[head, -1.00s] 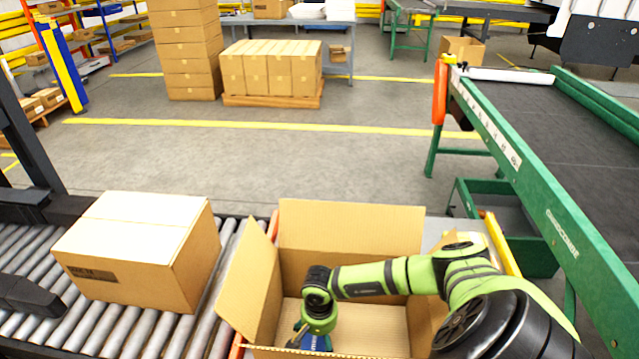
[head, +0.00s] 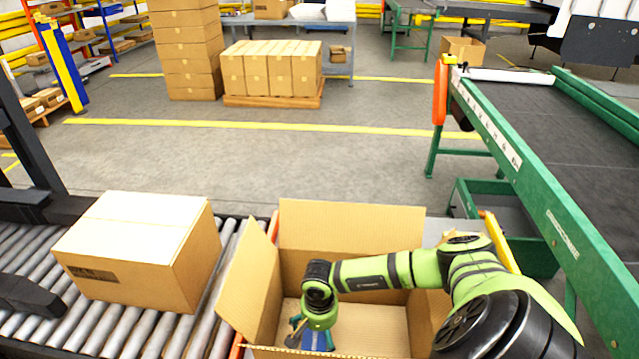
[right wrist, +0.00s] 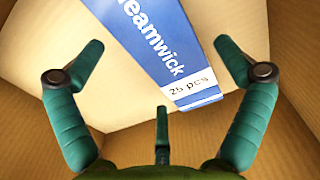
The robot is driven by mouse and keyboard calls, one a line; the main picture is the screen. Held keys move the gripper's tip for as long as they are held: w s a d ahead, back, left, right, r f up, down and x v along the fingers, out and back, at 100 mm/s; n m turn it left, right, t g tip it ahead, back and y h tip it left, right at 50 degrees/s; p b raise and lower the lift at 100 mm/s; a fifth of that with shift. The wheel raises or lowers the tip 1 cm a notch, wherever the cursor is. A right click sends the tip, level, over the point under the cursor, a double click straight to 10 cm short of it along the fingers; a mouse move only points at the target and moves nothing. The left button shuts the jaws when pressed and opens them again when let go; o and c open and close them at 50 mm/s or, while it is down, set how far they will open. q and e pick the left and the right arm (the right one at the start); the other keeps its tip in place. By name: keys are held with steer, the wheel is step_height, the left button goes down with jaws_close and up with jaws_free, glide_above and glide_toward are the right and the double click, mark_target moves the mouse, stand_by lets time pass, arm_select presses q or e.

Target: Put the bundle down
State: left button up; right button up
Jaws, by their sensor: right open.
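The bundle (right wrist: 160,50) is a blue and white flat pack with "eamwick" and "25 pcs" printed on it. In the right wrist view it lies on the floor of an open carton, close to one cardboard wall. In the head view a blue part of the bundle (head: 314,339) shows below my right gripper. The open carton (head: 350,221) has its flaps spread. My right gripper (right wrist: 160,75) reaches down into the carton, its fingers spread wide on either side of the bundle and apart from it.
A closed carton (head: 140,250) stands on the roller conveyor (head: 115,325) at left. A green-framed belt conveyor (head: 560,130) runs along the right. Stacked cartons (head: 270,68) stand on a pallet at the back. The floor between is clear.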

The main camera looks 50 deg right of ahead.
mark_target(320, 337)
step_height(320, 337, up, 10)
steer(key=shift+b, duration=0.35)
steer(key=shift+r, duration=0.1)
